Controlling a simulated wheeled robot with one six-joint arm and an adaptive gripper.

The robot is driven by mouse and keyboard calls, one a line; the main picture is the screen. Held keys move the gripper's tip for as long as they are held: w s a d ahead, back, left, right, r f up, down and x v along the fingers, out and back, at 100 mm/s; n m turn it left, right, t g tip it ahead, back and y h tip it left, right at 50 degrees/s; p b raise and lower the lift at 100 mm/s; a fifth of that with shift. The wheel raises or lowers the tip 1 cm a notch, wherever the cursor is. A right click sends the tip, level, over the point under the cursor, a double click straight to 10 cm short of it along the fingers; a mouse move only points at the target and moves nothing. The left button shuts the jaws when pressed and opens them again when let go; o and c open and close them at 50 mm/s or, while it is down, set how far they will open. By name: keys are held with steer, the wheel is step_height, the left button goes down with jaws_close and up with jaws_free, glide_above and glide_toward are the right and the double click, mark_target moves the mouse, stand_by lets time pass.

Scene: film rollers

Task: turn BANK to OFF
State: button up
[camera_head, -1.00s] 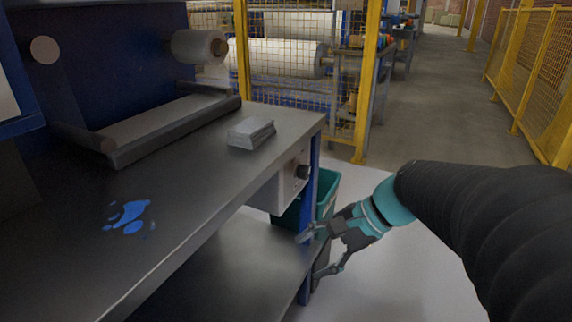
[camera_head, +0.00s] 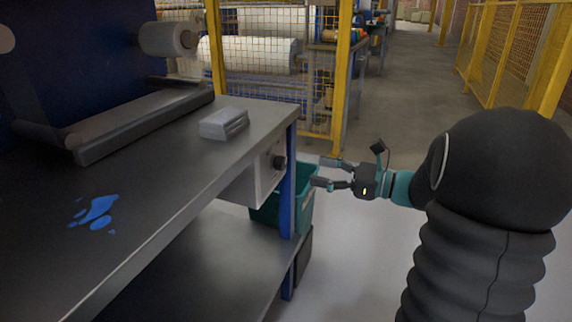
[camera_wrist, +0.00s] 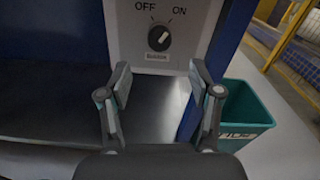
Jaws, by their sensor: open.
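A black rotary knob (camera_wrist: 159,37) sits on a pale panel (camera_wrist: 190,45) under the printed words OFF at left and ON at right. Its white mark slants up and right, towards ON. A small dark label (camera_wrist: 157,56) is below it; its lettering is too small to read surely. In the head view the knob (camera_head: 279,162) sticks out from a grey box (camera_head: 250,186) under the bench's right end. My gripper (camera_head: 322,172) is open and empty, a short way right of the knob and apart from it. In the wrist view its fingers (camera_wrist: 160,75) stand below the knob, either side.
The bench (camera_head: 190,170) holds a grey block (camera_head: 222,124) and blue stains (camera_head: 97,211). A blue leg (camera_head: 288,190) stands beside the box. A teal bin (camera_head: 304,205) is under and behind my gripper. Yellow mesh fencing (camera_head: 343,80) stands behind; floor at right is clear.

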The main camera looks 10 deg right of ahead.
mark_target(285, 164)
steer(key=x, duration=0.9)
steer(key=shift+w+a, duration=0.15)
steer(key=shift+a, duration=0.05)
steer(key=c, duration=1.1)
